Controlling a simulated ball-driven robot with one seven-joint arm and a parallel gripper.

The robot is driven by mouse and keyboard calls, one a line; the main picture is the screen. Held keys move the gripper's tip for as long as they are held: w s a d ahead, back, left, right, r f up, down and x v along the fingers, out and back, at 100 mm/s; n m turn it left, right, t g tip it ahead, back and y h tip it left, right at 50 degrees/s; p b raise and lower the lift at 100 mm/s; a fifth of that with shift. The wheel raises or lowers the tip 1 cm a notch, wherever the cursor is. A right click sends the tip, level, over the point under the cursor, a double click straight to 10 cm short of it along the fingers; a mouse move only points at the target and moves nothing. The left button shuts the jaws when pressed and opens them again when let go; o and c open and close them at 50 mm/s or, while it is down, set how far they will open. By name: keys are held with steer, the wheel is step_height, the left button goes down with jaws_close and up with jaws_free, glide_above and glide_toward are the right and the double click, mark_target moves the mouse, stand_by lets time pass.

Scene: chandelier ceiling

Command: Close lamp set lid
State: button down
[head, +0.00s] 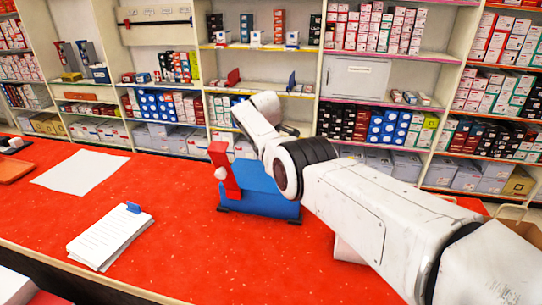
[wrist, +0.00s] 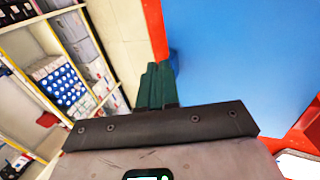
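The lamp set is a blue case (head: 262,190) on the red counter. An upright red part (head: 221,165) with a small white piece stands at its left end. My arm covers part of the case's right and back, so I cannot tell how far the lid is open. In the wrist view, a broad flat blue surface (wrist: 235,50) with a red edge (wrist: 158,32) fills the upper right. My gripper's green fingers (wrist: 155,85) are together, with nothing seen between them, beside that edge. I cannot tell whether they touch it. The fingertips are not clear in the head view.
The red counter (head: 180,240) has free room left of and in front of the case. A paper stack (head: 108,238) with a blue clip and a white sheet (head: 82,172) lie at left. Shelves of boxes (head: 385,125) stand behind the counter.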

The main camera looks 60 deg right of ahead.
steer(key=shift+s+f, duration=0.15)
steer(key=shift+f, duration=0.25)
steer(key=shift+r, duration=0.1)
steer(key=shift+a+r+p, duration=0.15)
steer(key=shift+r+p, duration=0.15)
steer(key=shift+r, duration=0.3)
steer(key=v, duration=1)
